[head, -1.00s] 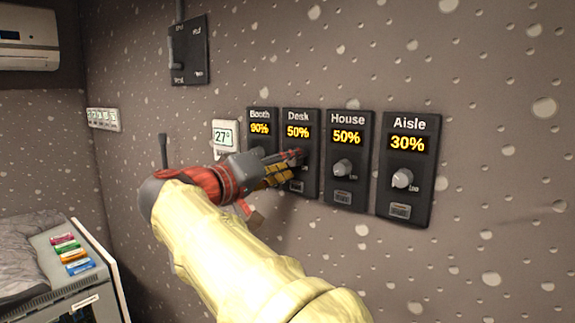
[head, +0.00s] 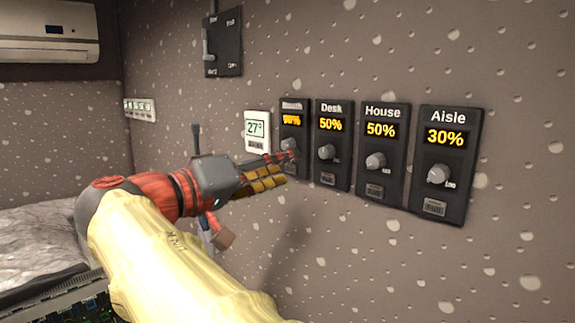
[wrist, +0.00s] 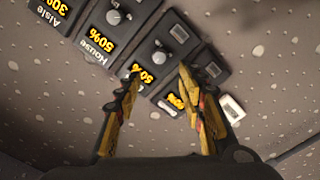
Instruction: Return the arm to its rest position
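My arm reaches in from the bottom of the head view, bent at the wrist. The Booth panel (head: 293,105) shows a reading that looks like 90%, and my fingers hide its lower part. The Desk panel (head: 332,108) reads 50%, the House panel (head: 382,112) reads 50% and the Aisle panel (head: 447,118) reads 30%. Each of these three has a round grey knob.
A white thermostat (head: 257,130) reading 27° is left of the panels. A dark lever switch box (head: 223,45) is above it. A white switch strip (head: 140,110) and an air conditioner (head: 50,35) are at the left. The wall right of the gripper and below the panels is clear.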

